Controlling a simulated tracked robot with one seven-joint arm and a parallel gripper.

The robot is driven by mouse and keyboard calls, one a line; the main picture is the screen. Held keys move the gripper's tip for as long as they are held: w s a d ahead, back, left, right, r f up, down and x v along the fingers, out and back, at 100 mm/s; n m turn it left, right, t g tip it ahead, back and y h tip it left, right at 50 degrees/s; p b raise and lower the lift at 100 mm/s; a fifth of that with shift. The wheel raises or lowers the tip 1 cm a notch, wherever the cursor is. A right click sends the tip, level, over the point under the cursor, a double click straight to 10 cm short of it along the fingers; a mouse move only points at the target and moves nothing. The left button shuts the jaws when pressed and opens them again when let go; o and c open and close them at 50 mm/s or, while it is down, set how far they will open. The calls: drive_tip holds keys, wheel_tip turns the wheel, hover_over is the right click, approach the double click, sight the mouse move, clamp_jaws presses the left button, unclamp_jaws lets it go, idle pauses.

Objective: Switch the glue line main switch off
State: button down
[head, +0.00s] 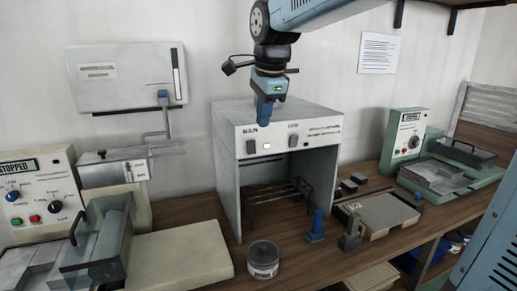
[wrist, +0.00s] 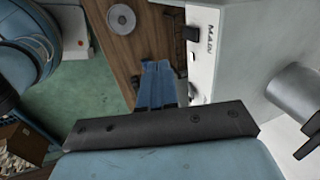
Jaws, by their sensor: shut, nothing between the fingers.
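A grey open-fronted cabinet (head: 226,165) stands mid-bench with a white front panel along its top. The panel has the label MAIN with a dark rocker switch (head: 251,147) below it, a small white light beside that, and a second dark switch (head: 293,141) further right. The main switch also shows in the wrist view (wrist: 191,33), near the MAIN label; I cannot tell which way it is set. My gripper (head: 264,121) is shut and empty, pointing down in front of the panel's upper part. In the wrist view its blue fingers (wrist: 157,68) appear beside the panel, apart from the switch.
A control box marked STOPPED (head: 40,195) and a clear-lidded unit stand at left. A round tin (head: 263,260) sits by the front edge. A green control box (head: 405,140) stands at right. A wire rack (head: 278,198) is inside the cabinet.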

sight(254, 145)
drive_tip(key=shift+a, duration=0.1)
idle(0.3)
drive_tip(key=x, duration=0.3)
drive_tip(key=w+x, duration=0.1)
drive_tip(key=x, duration=0.3)
drive_tip(key=w+x, duration=0.1)
drive_tip(key=x, duration=0.3)
drive_tip(key=shift+w+a+r, duration=0.1)
drive_tip(key=shift+a+r, duration=0.05)
drive_tip(key=shift+a, duration=0.1)
drive_tip(key=shift+w+a, duration=0.2)
drive_tip(key=shift+w, duration=0.55)
